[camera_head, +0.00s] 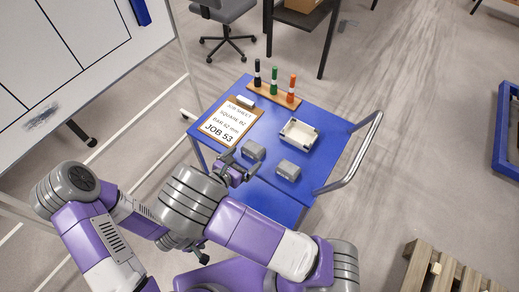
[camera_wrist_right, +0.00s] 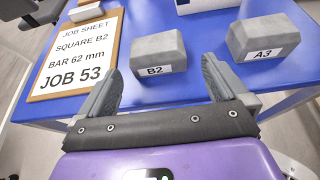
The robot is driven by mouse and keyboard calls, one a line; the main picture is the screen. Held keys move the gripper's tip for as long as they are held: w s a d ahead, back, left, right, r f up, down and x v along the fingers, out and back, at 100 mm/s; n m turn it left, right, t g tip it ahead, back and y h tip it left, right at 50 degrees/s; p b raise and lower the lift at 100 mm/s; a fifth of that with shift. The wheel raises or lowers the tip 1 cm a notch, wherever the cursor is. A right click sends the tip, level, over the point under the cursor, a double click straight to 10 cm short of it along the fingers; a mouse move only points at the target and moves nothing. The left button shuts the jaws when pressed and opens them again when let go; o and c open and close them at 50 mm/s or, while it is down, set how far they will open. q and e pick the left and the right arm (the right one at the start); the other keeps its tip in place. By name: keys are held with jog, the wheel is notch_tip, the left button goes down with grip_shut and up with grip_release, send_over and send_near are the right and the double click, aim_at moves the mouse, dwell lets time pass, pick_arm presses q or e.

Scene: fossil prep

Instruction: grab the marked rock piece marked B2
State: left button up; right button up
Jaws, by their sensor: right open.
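The rock piece marked B2 (camera_wrist_right: 158,55) is a grey block with a white label on its front, resting on the blue table. It also shows in the head view (camera_head: 253,150). My right gripper (camera_wrist_right: 161,66) is open and empty. Its two dark fingers point toward the B2 block, one on each side of it in the wrist view, with the block just beyond the tips. In the head view the right gripper (camera_head: 238,172) is at the table's near left edge, close to the block. My left gripper is not in view.
A similar grey block marked A3 (camera_wrist_right: 262,38) sits right of B2. A clipboard job sheet (camera_head: 229,122) reading SQUARE B2 lies to the left. A white tray (camera_head: 299,133) and a wooden rack of markers (camera_head: 274,94) stand farther back on the blue table (camera_head: 335,125).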

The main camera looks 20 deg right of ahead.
aim_at(249, 152)
jog(key=shift+x, duration=0.8)
jog(key=x, duration=0.1)
jog(key=b+x, duration=0.1)
jog(key=x, duration=0.3)
jog(key=shift+w+d+r, duration=0.1)
jog(key=shift+w+r, duration=0.1)
jog(key=shift+w, duration=0.1)
jog(key=c, duration=1.1)
jog(key=shift+r, duration=0.1)
